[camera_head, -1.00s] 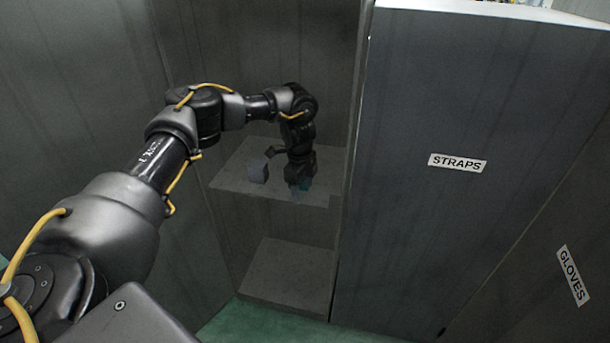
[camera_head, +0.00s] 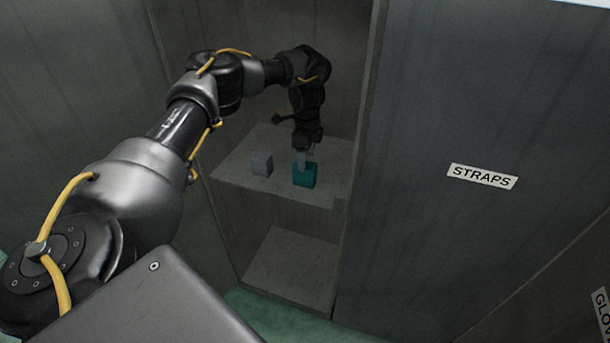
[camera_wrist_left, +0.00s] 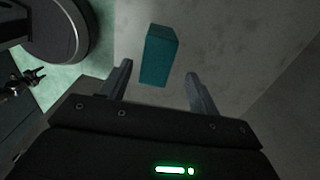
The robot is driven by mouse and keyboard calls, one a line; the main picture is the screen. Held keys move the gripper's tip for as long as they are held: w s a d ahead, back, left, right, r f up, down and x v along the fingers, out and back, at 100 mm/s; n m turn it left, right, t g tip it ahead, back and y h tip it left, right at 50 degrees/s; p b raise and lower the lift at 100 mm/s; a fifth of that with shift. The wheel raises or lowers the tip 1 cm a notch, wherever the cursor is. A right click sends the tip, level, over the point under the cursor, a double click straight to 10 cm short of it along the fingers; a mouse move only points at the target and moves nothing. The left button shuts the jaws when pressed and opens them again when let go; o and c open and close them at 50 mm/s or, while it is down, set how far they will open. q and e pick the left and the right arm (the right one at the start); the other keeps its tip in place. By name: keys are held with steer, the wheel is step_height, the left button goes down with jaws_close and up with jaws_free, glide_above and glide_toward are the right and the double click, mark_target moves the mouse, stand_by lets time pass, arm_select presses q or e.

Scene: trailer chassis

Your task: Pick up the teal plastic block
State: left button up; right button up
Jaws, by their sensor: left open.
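The teal plastic block (camera_head: 305,176) stands on the upper shelf inside the open cabinet, near the shelf's front right. My left gripper (camera_head: 306,155) points down just above and behind the block in the head view. In the left wrist view the teal block (camera_wrist_left: 159,55) lies ahead of the open fingers, in line with the gap between them. The left gripper's fingers (camera_wrist_left: 157,82) are apart with nothing between them.
A grey block (camera_head: 262,163) stands on the same shelf (camera_head: 233,170), left of the teal block. A lower shelf (camera_head: 290,268) looks empty. A grey panel labelled STRAPS (camera_head: 430,240) borders the opening on the right, and a cabinet wall on the left.

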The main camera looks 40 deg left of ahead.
mark_target(305, 174)
arm_select(q)
steer(key=shift+w+f, duration=0.1)
steer(key=shift+f, duration=0.4)
steer(key=shift+a+f, duration=0.1)
steer(key=shift+s+f, duration=0.15)
steer(key=shift+s, duration=0.1)
steer(key=f, duration=0.2)
steer(key=f+p, duration=0.1)
steer(key=shift+s+f, duration=0.2)
steer(key=shift+f, duration=0.7)
steer(key=c, duration=1.2)
arm_select(e)
steer(key=shift+w+r, duration=0.6)
steer(key=shift+r, duration=0.1)
arm_select(q)
steer(key=shift+w+r, duration=0.1)
steer(key=shift+r, duration=0.05)
